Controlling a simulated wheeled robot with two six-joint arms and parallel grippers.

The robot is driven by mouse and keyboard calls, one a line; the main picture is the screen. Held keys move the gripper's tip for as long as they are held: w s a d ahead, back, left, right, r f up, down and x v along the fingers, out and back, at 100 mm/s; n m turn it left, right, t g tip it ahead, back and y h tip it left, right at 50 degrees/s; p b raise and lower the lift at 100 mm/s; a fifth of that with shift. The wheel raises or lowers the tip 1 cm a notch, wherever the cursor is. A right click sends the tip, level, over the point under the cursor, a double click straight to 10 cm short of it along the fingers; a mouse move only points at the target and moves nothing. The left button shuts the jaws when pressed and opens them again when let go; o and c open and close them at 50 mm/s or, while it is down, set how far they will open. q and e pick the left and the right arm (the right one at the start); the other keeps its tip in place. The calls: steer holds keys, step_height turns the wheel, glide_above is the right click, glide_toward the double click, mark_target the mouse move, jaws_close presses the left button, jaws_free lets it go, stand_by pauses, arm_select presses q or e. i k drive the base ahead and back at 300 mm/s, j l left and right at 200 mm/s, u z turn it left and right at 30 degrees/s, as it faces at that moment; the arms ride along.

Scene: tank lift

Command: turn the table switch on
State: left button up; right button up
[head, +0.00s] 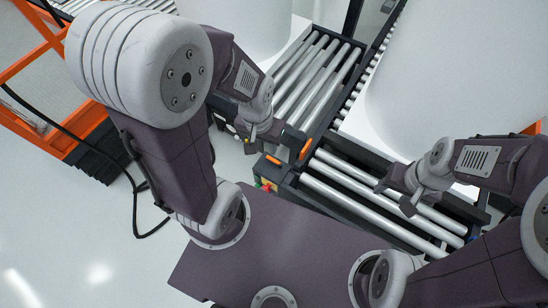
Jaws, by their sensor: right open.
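A small control box with red, green and yellow parts (266,184) sits at the near left corner of the roller table (345,200); I take it to be the table switch. Its setting is too small to read. My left gripper (266,142) is above and behind this box, close to the table's left end and apart from the box. Its fingers are small and partly dark, so its opening is unclear. My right gripper (394,197) is open and empty over the rollers, well to the right of the box.
Large white tanks (455,85) stand at the back, one on rollers at the right. Another roller conveyor (312,70) runs behind. An orange frame (40,65) with a black cable stands at the left. The floor at lower left is clear.

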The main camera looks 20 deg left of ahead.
mark_target(266, 188)
steer(key=k+u, duration=0.35)
steer(key=k+j+u, duration=0.15)
steer(key=u, duration=0.2)
